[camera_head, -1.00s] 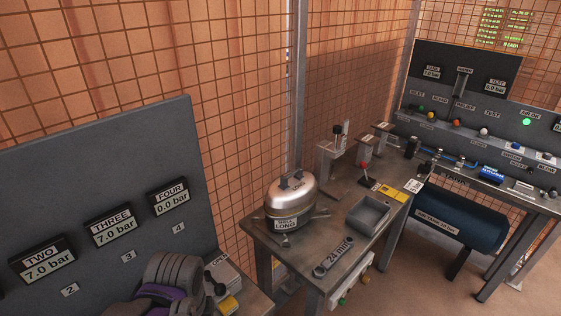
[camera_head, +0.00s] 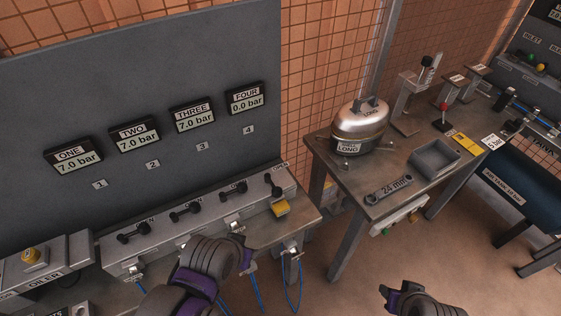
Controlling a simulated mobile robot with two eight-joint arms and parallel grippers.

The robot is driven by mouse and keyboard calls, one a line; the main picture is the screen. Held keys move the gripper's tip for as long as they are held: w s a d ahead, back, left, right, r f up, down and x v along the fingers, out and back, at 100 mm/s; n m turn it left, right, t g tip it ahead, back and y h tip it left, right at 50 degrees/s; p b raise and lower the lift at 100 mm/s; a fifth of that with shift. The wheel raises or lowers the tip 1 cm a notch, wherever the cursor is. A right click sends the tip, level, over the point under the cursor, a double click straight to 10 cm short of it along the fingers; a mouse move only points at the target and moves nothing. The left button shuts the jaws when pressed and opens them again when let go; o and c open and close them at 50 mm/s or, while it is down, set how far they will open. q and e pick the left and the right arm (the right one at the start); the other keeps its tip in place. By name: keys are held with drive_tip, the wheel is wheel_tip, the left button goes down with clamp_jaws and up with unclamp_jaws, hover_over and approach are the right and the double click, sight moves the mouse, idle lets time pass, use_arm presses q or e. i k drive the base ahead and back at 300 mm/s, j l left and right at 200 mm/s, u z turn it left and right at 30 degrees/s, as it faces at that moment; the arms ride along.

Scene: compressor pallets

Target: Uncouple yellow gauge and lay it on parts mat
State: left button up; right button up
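A small yellow block-like item (camera_head: 280,208) sits at the right end of the grey valve manifold (camera_head: 190,222), below the FOUR display. It may be the yellow gauge, but it is too small to be sure. I cannot make out a parts mat. A grey and purple segment of my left arm covers part of the manifold's front, and a segment of my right arm shows at the bottom right. I see no gripper fingers in the view.
Displays ONE, TWO and THREE read 7.0 bar, and FOUR (camera_head: 246,98) reads 0.0 bar. The oiler (camera_head: 45,262) stands at left. The side table (camera_head: 345,185) holds a silver compressor (camera_head: 360,126), a 24 mm wrench (camera_head: 388,188) and a grey tray (camera_head: 434,159). Floor shows right of the manifold bench.

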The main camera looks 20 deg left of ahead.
sight(279, 208)
drive_tip(key=k+l+u, duration=0.15)
drive_tip(key=l+u, duration=0.2)
drive_tip(key=k+l+u, duration=0.4)
drive_tip(key=u, duration=0.25)
